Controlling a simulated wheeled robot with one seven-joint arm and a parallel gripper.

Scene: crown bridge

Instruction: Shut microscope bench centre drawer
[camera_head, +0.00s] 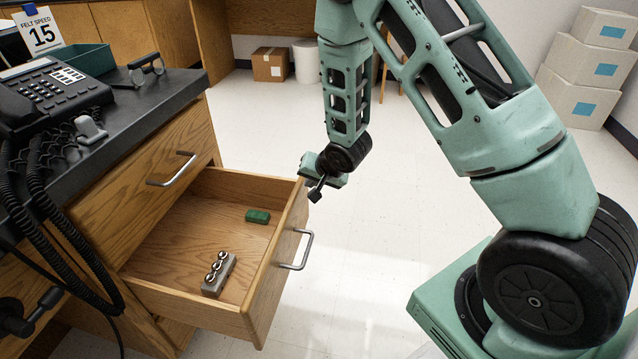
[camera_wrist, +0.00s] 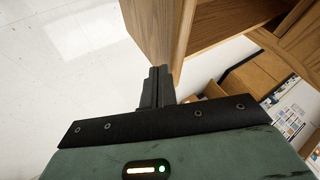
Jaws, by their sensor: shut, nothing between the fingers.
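The wooden centre drawer (camera_head: 262,295) stands pulled out of the bench in the head view, with a metal bar handle (camera_head: 297,250) on its front. Inside lie a green block (camera_head: 257,216) and a grey block with several shiny balls (camera_head: 218,273). My gripper (camera_head: 315,196) is shut and empty, near the far top corner of the drawer front, on its outer side. In the wrist view my shut fingers (camera_wrist: 157,76) point at a wooden panel edge (camera_wrist: 160,30). I cannot tell whether they touch it.
The dark bench top (camera_head: 150,95) holds a black telephone (camera_head: 50,95), a green tray (camera_head: 88,60) and a sign (camera_head: 38,30). A closed drawer with a handle (camera_head: 172,170) is above the open one. White boxes (camera_head: 583,70) stand at the right back.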

